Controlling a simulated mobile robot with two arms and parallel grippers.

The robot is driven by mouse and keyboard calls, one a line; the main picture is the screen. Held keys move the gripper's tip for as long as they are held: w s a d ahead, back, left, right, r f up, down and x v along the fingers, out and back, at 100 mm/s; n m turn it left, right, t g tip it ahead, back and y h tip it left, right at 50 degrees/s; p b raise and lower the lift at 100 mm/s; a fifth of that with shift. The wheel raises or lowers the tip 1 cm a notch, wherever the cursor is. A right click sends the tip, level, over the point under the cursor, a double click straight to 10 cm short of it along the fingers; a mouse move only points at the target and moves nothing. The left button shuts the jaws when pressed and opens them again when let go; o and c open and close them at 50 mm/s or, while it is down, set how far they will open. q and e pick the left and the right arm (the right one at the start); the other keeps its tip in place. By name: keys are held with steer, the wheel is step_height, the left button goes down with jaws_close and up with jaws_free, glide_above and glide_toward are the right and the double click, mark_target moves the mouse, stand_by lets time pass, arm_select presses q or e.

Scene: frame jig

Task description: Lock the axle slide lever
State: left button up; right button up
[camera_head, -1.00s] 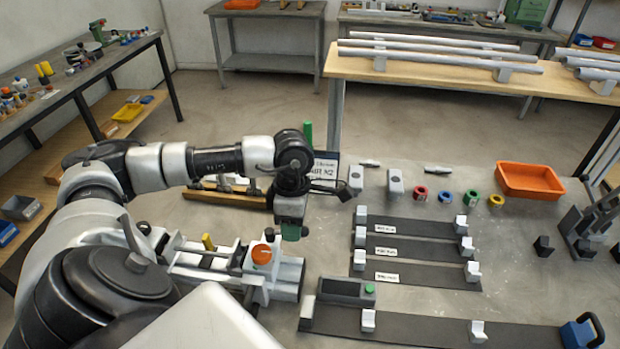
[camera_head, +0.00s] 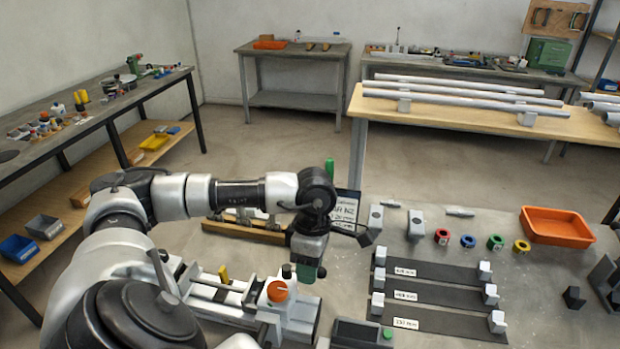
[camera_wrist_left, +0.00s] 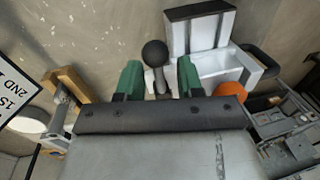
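The lever, a grey stem with a black ball knob (camera_head: 287,269), stands on the white and grey slide jig (camera_head: 300,312) at lower centre. My left gripper (camera_head: 305,272), with green fingertips, points down just right of the knob in the head view. In the left wrist view, the lever's ball (camera_wrist_left: 155,53) shows between and beyond the two green fingers of my left gripper (camera_wrist_left: 159,80). The fingers are apart, with visible gaps on both sides of the lever. Contact is not seen. My right gripper is not in view.
An orange round knob (camera_head: 277,291) sits beside the lever, and a yellow handle (camera_head: 223,274) stands farther left. A wooden rack (camera_head: 245,232) is behind the jig. Dark strips with white blocks (camera_head: 440,295), coloured rings (camera_head: 468,241) and an orange tray (camera_head: 556,227) lie to the right.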

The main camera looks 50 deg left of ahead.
arm_select(q)
step_height(320, 180, up, 11)
steer(key=w+a+b, duration=0.1)
steer(key=shift+w+f, duration=0.2)
steer(key=shift+w, duration=0.15)
stand_by(0.6)
